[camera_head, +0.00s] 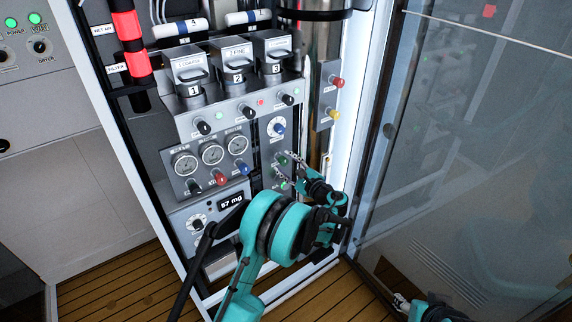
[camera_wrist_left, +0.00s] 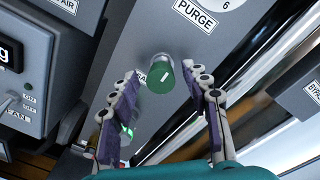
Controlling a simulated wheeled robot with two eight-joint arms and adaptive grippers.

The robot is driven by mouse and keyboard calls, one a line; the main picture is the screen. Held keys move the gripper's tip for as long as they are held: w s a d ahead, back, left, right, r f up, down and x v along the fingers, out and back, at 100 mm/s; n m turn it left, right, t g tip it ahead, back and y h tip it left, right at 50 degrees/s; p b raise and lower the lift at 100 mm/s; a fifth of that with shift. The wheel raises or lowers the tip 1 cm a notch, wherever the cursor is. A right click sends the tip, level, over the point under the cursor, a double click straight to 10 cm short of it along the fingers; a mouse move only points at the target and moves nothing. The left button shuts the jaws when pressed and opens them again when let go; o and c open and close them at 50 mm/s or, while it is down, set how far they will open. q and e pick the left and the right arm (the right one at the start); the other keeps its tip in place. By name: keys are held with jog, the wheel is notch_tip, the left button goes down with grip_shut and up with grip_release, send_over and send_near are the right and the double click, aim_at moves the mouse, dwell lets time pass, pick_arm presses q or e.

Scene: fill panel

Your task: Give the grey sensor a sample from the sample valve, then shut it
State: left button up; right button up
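A green knob (camera_wrist_left: 160,78) with a white mark stands on a grey panel in the left wrist view. The label beside it is partly hidden and I cannot read it whole. My left gripper (camera_wrist_left: 163,82) is open, with one finger on either side of the knob; I cannot tell whether they touch it. In the head view, my left gripper (camera_head: 295,164) is at the panel's lower right, by the green knobs, with one lower green knob (camera_head: 283,184) near it. My right gripper (camera_head: 402,302) barely shows at the bottom. I cannot pick out the grey sensor with certainty.
A display (camera_head: 231,199) reads 57 mg. Three gauges (camera_head: 212,154), a blue selector knob (camera_head: 278,129), and red (camera_head: 337,82) and yellow (camera_head: 334,114) buttons surround the work area. A glass door (camera_head: 460,130) stands right; wooden floor (camera_head: 115,290) lies below.

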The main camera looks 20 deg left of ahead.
pick_arm(q)
jog(key=v, duration=1.2)
jog(key=shift+a+r, duration=0.1)
jog(key=s+a+r+n+g+h, duration=0.35)
jog(key=s+a+n+h, duration=0.45)
jog(key=s, duration=0.5)
jog(key=s+d+f+n+h, duration=0.1)
jog(key=s+d+n+h, duration=0.1)
jog(key=s, duration=0.7)
jog(key=s+d+f+n+h, duration=0.1)
jog(key=s+n+h, duration=0.3)
jog(key=s, duration=0.6)
jog(key=shift+d+f+n, duration=0.2)
jog(key=shift+d+n, duration=0.4)
jog(key=shift+n, duration=0.6)
